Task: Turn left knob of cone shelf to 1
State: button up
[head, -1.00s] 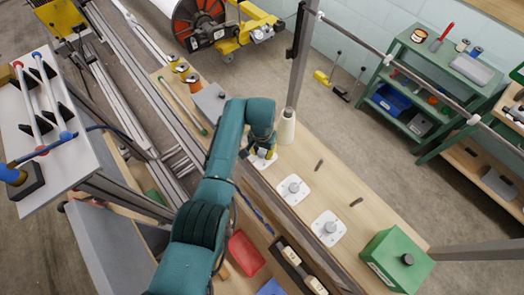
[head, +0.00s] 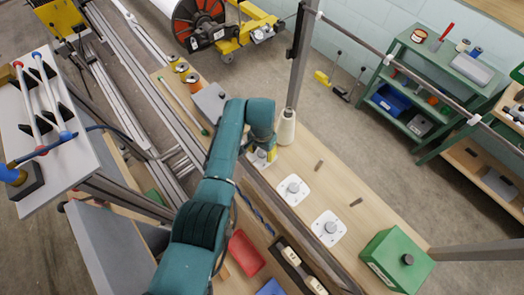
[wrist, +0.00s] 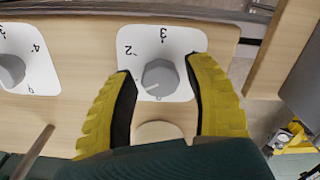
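The left knob (wrist: 160,77) is a grey dial on a white numbered plate (wrist: 183,40). In the wrist view the figures 2 and 3 show on the plate; I cannot tell which number the knob points to. My gripper (wrist: 160,68) is open, with its yellow, black-lined fingers on either side of the knob and small gaps to it. In the head view my gripper (head: 266,157) is over the leftmost plate (head: 257,160) and hides most of its knob. The middle knob (head: 293,188) and right knob (head: 329,228) stand on plates further along the wooden shelf (head: 340,180).
A pale yarn cone (head: 287,127) stands just behind my gripper. A metal rail (head: 275,200) runs along the shelf's front. A green box (head: 398,260) sits at the right end. Thin dark pegs (head: 319,165) stick up behind the plates.

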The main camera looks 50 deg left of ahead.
aim_at(262, 152)
jog(key=shift+o, duration=0.5)
jog(key=shift+r, duration=0.1)
jog(key=shift+r, duration=0.35)
notch_tip(262, 152, up, 11)
jog(key=shift+r, duration=0.1)
